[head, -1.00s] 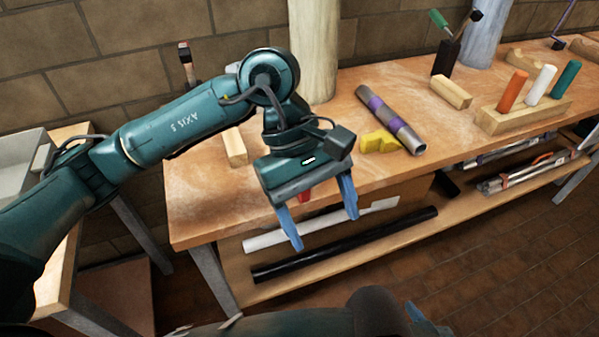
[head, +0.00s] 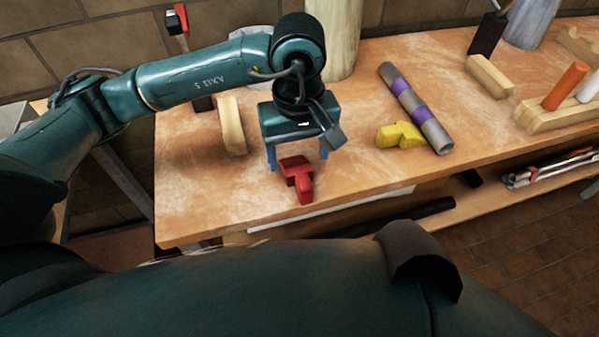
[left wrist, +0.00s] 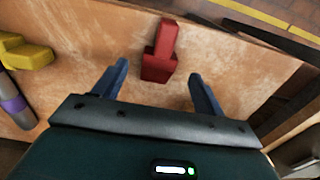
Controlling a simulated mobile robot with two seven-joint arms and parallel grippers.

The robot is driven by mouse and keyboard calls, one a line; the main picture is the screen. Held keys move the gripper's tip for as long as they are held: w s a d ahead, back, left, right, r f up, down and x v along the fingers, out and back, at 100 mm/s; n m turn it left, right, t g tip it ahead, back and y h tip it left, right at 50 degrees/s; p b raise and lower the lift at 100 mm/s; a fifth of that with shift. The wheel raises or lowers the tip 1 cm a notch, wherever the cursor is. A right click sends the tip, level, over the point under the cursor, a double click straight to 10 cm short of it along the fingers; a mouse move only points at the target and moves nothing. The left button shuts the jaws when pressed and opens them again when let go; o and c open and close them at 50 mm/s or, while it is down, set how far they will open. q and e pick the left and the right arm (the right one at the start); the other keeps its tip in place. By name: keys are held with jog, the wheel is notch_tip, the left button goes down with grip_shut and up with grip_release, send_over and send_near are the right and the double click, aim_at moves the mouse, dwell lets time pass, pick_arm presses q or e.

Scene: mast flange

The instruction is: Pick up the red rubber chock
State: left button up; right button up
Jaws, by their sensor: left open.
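The red rubber chock (head: 299,178) lies on the wooden bench top near its front edge. My left gripper (head: 297,162) is open just behind the chock, its blue fingers pointing down on either side. In the left wrist view the chock (left wrist: 160,55) sits ahead of and between the open fingers (left wrist: 157,85), with nothing held. Its near end comes close to the gap between the fingertips. I cannot tell how high the fingertips are above the bench. My right gripper is not in view.
A yellow chock (head: 400,135) and a grey tube with purple bands (head: 415,107) lie to the right on the bench (head: 215,205). A wooden block (head: 232,125) lies to the left. A thick pale post (head: 336,35) stands behind. The bench around the chock is clear.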

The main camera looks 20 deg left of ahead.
aim_at(299, 171)
pick_arm(q)
jog(key=shift+s+d+f+p, duration=0.1)
jog(key=shift+f+p, duration=0.4)
jog(key=shift+f, duration=2.2)
jog(key=c, duration=1.1)
jog(key=shift+r, duration=0.1)
